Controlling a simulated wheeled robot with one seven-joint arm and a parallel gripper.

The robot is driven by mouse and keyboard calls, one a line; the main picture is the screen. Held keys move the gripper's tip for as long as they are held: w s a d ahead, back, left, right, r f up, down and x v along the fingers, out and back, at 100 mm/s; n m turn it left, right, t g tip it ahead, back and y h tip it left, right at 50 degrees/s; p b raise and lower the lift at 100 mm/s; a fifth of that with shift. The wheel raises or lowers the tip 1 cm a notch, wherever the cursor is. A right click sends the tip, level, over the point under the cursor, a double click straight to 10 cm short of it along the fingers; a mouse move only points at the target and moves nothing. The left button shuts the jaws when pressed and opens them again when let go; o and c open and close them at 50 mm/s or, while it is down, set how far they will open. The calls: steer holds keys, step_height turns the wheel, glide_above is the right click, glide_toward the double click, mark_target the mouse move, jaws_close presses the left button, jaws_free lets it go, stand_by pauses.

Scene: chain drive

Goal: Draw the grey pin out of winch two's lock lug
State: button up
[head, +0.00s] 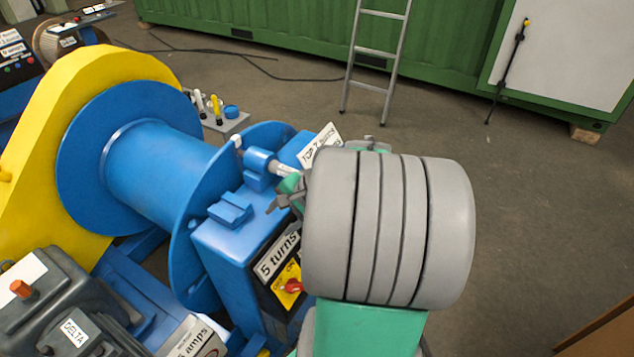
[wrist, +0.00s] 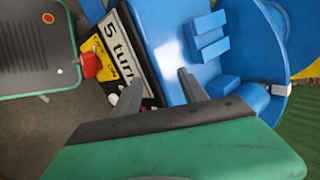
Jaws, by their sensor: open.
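The blue lock lug (head: 259,167) stands on top of the winch's blue box (head: 215,240), beside the drum flange. My gripper (head: 284,198) is just right of and below the lug, mostly hidden behind my grey wrist. In the wrist view my gripper (wrist: 160,92) is open, its two dark fingers apart and nothing between them, over the box's edge near the "5 turns" label. A blue cylinder (wrist: 255,97), possibly the lug, lies right of the fingers.
A stepped blue block (head: 230,210) sits on the box near my gripper. A red switch (head: 291,286) is on the box's front. The blue drum (head: 160,175) and yellow guard (head: 35,150) fill the left.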

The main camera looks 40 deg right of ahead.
steer(key=d+r+m+t+b, duration=0.1)
steer(key=d+r+m+t, duration=0.1)
steer(key=d+m+t, duration=0.35)
steer(key=d+r+m+t, duration=0.2)
steer(key=d+r+m, duration=0.1)
steer(key=d+m, duration=0.55)
steer(key=shift+m+y, duration=0.3)
steer(key=shift+m, duration=0.3)
steer(key=x, duration=0.4)
steer(key=a+x, duration=0.1)
steer(key=x, duration=0.3)
steer(key=shift+a+f, duration=0.1)
steer(key=shift+a, duration=0.2)
steer(key=shift+c, duration=0.4)
jaws_close()
